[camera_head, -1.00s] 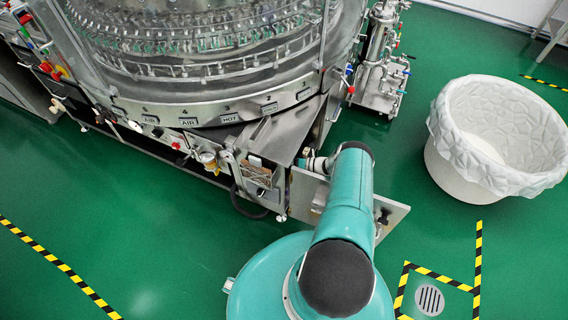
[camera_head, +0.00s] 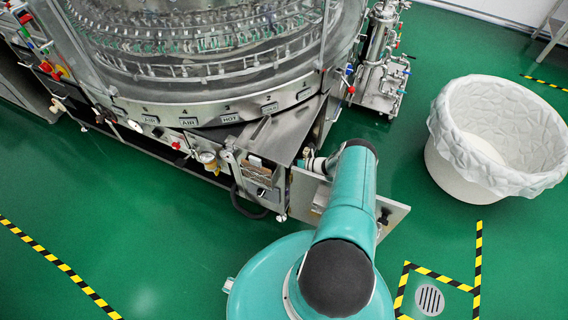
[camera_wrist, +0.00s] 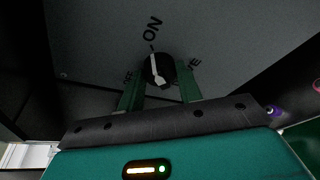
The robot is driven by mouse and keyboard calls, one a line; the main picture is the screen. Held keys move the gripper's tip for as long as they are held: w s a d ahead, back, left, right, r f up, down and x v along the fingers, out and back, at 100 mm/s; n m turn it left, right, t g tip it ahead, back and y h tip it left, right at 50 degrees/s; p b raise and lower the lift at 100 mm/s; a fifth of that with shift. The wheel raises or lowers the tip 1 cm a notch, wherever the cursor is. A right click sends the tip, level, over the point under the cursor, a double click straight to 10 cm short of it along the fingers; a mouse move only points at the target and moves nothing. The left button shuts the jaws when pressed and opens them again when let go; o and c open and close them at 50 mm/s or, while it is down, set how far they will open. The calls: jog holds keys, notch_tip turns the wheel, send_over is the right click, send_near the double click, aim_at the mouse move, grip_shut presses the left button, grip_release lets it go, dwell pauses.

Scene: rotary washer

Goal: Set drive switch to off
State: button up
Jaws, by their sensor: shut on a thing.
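The drive switch (camera_wrist: 158,71) is a round black knob with a white pointer line, on a grey panel (camera_wrist: 220,35) in the wrist view. The word ON is printed above it, and partly hidden lettering lies to its left and right. The white line runs roughly up and down, tilted slightly. My gripper (camera_wrist: 160,85) has its two green fingers on either side of the knob, shut on it. In the head view my teal arm reaches to the machine's front corner, and the switch and fingers are hidden there.
The rotary washer (camera_head: 215,95) fills the upper left, with gauges and small knobs along its front edge. An open metal panel (camera_head: 390,215) stands beside my arm. A white lined bin (camera_head: 490,140) is at the right. Green floor is clear at lower left.

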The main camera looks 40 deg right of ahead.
jog(key=shift+n+t+h, duration=0.3)
jog(key=shift+n+h, duration=0.5)
jog(key=shift+n, duration=0.8)
jog(key=shift+a, duration=0.1)
jog(key=o, duration=1)
jog(key=shift+s, duration=0.1)
jog(key=v, duration=1.3)
jog(key=shift+s+d+r, duration=0.15)
jog(key=shift+s+d, duration=0.1)
